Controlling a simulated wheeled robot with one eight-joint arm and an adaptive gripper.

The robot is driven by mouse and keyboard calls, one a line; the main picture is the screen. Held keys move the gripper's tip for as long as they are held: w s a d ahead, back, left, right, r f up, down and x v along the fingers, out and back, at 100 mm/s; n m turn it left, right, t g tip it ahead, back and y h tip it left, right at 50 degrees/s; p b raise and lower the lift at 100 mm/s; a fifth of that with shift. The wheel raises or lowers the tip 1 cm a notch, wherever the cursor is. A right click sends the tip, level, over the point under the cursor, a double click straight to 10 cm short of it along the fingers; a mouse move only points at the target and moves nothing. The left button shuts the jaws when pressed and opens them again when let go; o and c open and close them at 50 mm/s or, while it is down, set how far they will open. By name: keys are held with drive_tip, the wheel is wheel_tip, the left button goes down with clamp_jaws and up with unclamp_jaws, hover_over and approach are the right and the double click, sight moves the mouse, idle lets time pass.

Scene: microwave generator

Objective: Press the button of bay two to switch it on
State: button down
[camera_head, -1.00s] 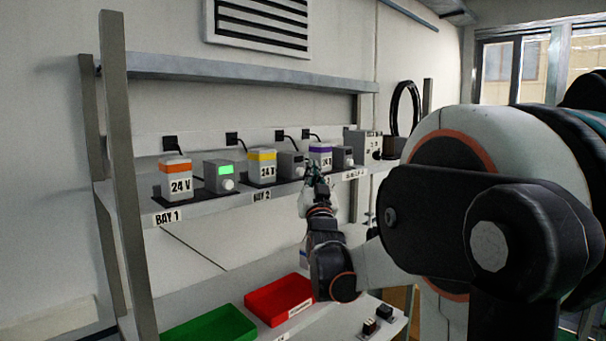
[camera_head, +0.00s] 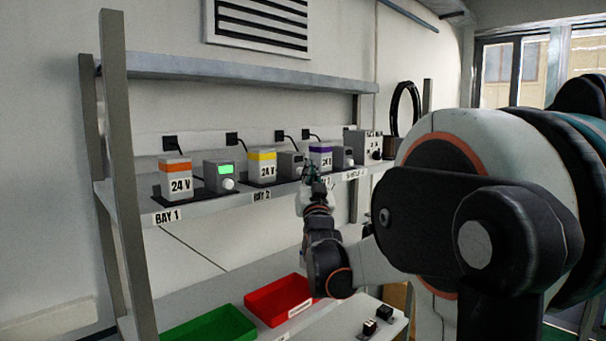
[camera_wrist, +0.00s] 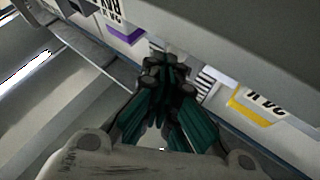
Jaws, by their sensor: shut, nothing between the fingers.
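The bay two charger (camera_head: 289,163) is a grey box with a dark display, right of the yellow-topped 24 V block (camera_head: 262,167) and above the BAY 2 label (camera_head: 262,196). My gripper (camera_head: 311,172) is shut and empty at the shelf front, just right of this charger. The wrist view shows its closed fingertips (camera_wrist: 168,66) close to a grey face with striped vents, between the purple-banded block (camera_wrist: 124,33) and the yellow-banded block (camera_wrist: 252,106). The fingertips hide part of that face. The button is not clear, and I cannot tell whether they touch anything.
The bay one charger (camera_head: 219,176) has a lit green display. A purple-topped block (camera_head: 320,156) and another charger (camera_head: 342,157) stand close on the right. The shelf edge (camera_head: 220,203) runs below. Red (camera_head: 283,298) and green (camera_head: 210,326) trays sit lower down.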

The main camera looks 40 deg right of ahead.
drive_tip(key=shift+w, duration=0.4)
idle(0.4)
drive_tip(key=shift+s, duration=0.95)
drive_tip(key=s, duration=0.6)
drive_tip(key=shift+d, duration=0.3)
idle(3.4)
